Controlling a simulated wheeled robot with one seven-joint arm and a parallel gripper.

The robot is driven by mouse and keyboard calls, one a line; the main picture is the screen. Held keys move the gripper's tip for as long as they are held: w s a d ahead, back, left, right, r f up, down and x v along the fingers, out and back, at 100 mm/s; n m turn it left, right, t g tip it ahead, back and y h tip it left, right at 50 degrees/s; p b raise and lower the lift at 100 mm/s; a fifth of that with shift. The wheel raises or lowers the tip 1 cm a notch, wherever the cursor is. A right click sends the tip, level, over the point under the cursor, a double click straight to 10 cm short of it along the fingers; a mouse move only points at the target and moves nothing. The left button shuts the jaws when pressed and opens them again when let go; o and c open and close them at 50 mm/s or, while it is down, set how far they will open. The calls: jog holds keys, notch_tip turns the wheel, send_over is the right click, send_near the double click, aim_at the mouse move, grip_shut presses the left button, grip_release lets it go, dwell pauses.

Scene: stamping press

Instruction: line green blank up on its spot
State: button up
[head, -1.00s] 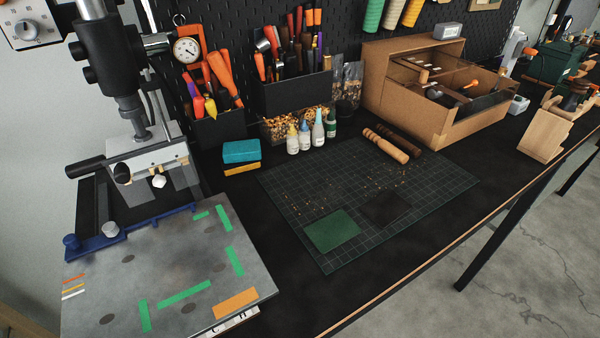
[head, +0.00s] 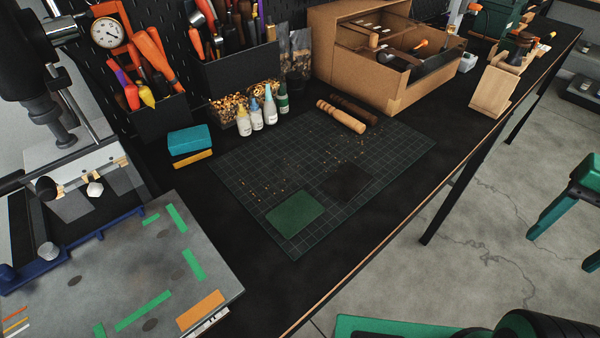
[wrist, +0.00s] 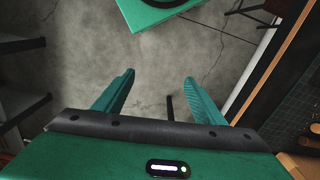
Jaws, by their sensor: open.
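The green blank (head: 294,212) is a flat green rectangle with rounded corners. It lies on the near left part of the dark cutting mat (head: 230,173), beside a dark blank (head: 348,182). The press plate (head: 90,275) is at the left, marked with several green tape strips (head: 144,311) and an orange strip (head: 201,309). My gripper (wrist: 158,85) shows in the wrist view, with its two teal fingers apart and nothing between them. Below it there is floor and a bit of the bench edge. The blank does not show in the wrist view.
The stamping press (head: 45,115) stands over the plate's back left. Glue bottles (head: 257,115), a teal-and-yellow block (head: 190,143), and a wooden handle (head: 341,117) stand or lie behind the mat. A cardboard box (head: 385,70) is at the back. The bench front is clear.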

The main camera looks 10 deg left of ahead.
jog(key=w+a+r, duration=0.2)
jog(key=w+a, duration=0.7)
jog(key=a, duration=0.1)
jog(key=m, duration=0.1)
send_over(295, 212)
jog(key=shift+r, duration=0.2)
notch_tip(295, 212, down, 7)
jog(key=shift+r, duration=0.1)
jog(key=c, duration=0.7)
jog(key=shift+o, duration=0.2)
jog(key=shift+r, duration=0.1)
